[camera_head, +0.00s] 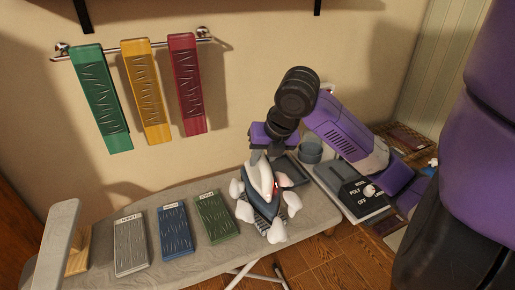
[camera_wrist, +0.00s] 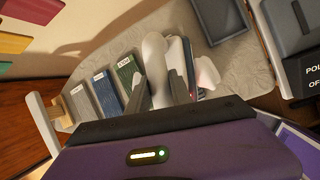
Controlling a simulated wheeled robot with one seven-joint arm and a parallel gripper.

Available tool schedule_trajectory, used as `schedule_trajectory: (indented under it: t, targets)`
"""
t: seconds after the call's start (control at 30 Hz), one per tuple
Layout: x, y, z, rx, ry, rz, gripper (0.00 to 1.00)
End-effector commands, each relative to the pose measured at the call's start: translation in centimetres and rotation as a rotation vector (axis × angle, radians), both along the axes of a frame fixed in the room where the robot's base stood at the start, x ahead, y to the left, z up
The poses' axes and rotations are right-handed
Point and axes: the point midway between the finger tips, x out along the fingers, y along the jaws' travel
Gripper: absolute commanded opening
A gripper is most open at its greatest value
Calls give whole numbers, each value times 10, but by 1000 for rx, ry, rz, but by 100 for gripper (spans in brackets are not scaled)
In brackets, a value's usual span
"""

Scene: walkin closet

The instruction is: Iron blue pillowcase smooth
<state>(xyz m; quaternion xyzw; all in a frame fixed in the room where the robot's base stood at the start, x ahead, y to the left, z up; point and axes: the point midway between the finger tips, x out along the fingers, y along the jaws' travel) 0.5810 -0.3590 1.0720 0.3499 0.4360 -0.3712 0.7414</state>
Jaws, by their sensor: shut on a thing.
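The blue pillowcase (camera_head: 176,234) is a folded flat piece on the ironing board (camera_head: 100,262), with dark crease lines on its face and a small tag at its top. It also shows in the wrist view (camera_wrist: 106,93). It lies between a grey piece (camera_head: 131,247) and a green piece (camera_head: 214,218). The iron (camera_head: 261,184), white and dark blue, is at the right part of the board, right of the green piece, with white puffs around it. My gripper (camera_wrist: 160,90) is shut on the iron's white handle. Whether the iron's sole touches a surface below is hard to tell.
A control box (camera_head: 357,191) with a labelled dial, including POLY and OFF, stands right of the board. A dark tray (camera_head: 291,170) lies behind the iron. A pale upright post (camera_head: 57,245) stands at the board's left end. Green, yellow and red cloths hang from a wall rail (camera_head: 140,44).

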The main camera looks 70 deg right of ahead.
Motion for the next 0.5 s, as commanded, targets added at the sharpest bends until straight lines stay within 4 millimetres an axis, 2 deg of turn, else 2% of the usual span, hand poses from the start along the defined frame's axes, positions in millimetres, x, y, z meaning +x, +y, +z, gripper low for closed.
schedule_trajectory:
  t: [0.27, 0.5]
  targets:
    - [0, 0, -15, -2, -3, 0, 0]
    - [0, 0, -38, -2, -3, -1, 0]
